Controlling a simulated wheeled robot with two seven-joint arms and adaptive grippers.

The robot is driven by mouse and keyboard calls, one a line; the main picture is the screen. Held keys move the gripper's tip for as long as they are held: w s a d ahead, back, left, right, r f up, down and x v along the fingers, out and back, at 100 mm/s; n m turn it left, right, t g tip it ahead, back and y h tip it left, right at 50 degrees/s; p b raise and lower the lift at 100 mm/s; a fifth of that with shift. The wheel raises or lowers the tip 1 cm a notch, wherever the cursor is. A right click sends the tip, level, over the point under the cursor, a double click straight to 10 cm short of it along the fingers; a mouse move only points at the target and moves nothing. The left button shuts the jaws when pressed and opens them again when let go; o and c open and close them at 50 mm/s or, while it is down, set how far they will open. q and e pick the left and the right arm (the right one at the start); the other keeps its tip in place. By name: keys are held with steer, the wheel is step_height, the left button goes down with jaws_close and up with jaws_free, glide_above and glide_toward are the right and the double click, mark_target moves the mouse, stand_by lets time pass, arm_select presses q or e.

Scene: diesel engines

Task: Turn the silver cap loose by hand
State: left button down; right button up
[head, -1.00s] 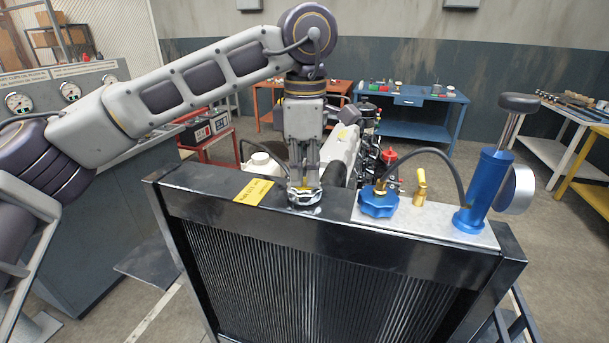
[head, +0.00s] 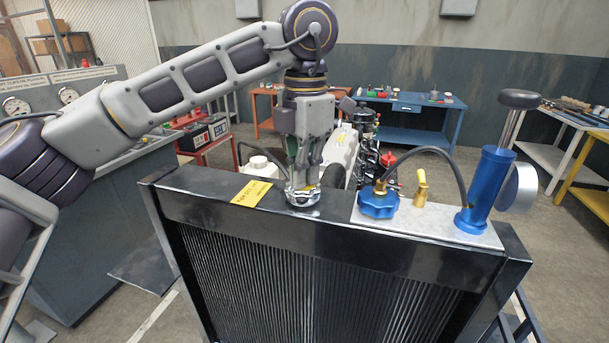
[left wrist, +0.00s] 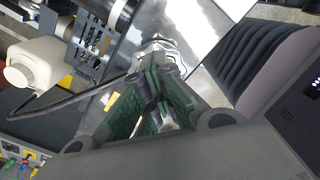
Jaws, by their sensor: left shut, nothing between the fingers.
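The silver cap (head: 303,197) sits on top of the black radiator (head: 240,215), beside a yellow label (head: 252,193). My left gripper (head: 303,184) points straight down, with its fingertips right at the cap and hiding part of it. Its fingers are shut with nothing held between them. In the left wrist view the cap (left wrist: 158,46) shows just beyond the green-padded fingers (left wrist: 155,68). Whether the fingertips touch the cap I cannot tell. My right gripper is not in view.
Right of the cap, a metal plate (head: 425,226) carries a blue knob (head: 379,202), a brass valve (head: 420,190) and a blue hand pump (head: 485,190) with a hose. A white bottle (head: 260,167) and the engine (head: 345,150) are behind the radiator.

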arm_select(q)
steer(key=n, duration=0.2)
steer(key=shift+f+n, duration=0.3)
steer(key=shift+f, duration=0.05)
steer(key=c, duration=1.6)
jaws_free()
steer(key=shift+s+d, duration=0.1)
steer(key=shift+o, duration=0.2)
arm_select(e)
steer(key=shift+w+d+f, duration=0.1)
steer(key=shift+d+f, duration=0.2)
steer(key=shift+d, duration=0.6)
arm_select(q)
steer(key=shift+r, duration=0.1)
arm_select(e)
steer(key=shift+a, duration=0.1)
arm_select(q)
steer(key=shift+r, duration=0.1)
steer(key=shift+c, duration=0.4)
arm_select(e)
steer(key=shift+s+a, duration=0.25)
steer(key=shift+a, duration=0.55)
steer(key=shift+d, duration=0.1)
